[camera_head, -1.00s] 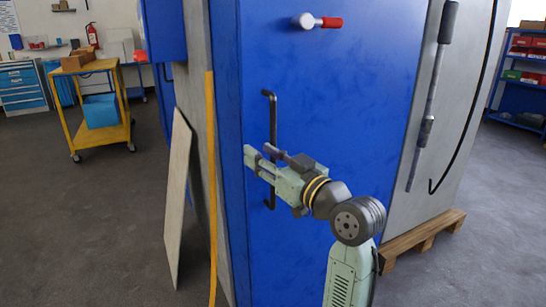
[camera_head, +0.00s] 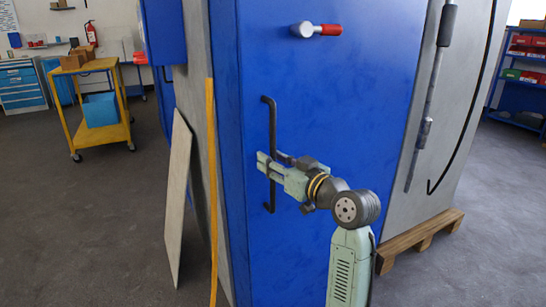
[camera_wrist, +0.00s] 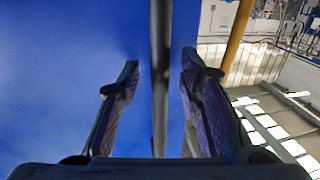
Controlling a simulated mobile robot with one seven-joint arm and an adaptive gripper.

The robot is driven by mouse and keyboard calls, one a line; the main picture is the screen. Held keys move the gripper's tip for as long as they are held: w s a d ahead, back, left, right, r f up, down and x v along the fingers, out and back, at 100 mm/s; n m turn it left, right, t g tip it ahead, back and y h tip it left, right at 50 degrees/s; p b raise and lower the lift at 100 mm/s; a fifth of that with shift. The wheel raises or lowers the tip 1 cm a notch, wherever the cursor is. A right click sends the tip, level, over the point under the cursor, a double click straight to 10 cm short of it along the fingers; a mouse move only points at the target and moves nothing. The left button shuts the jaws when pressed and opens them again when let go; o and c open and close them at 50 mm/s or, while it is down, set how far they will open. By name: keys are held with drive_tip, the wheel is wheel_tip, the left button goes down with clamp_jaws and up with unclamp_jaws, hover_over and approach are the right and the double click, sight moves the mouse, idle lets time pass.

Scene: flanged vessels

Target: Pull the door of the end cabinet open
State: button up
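The blue cabinet door (camera_head: 330,100) fills the middle of the head view and looks closed. Its black vertical bar handle (camera_head: 269,122) is near the door's left edge. A lever with a red grip (camera_head: 318,30) sits higher on the door and points right. My gripper (camera_head: 264,166) is at the middle of the bar handle. In the wrist view the handle (camera_wrist: 160,70) runs between my two fingers (camera_wrist: 160,75). The fingers are apart, with a gap showing on each side of the bar. The exact depth of the bar between the fingers is hard to tell.
A leaning board (camera_head: 178,195) and a yellow upright strip (camera_head: 211,180) stand left of the cabinet. A yellow cart (camera_head: 92,135) stands farther left. A wooden pallet (camera_head: 425,240) is under the grey part at the right. Open floor lies at left.

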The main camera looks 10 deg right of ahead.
drive_tip(key=shift+w+a, duration=0.15)
drive_tip(key=shift+w, duration=0.05)
drive_tip(key=shift+c, duration=0.6)
clamp_jaws()
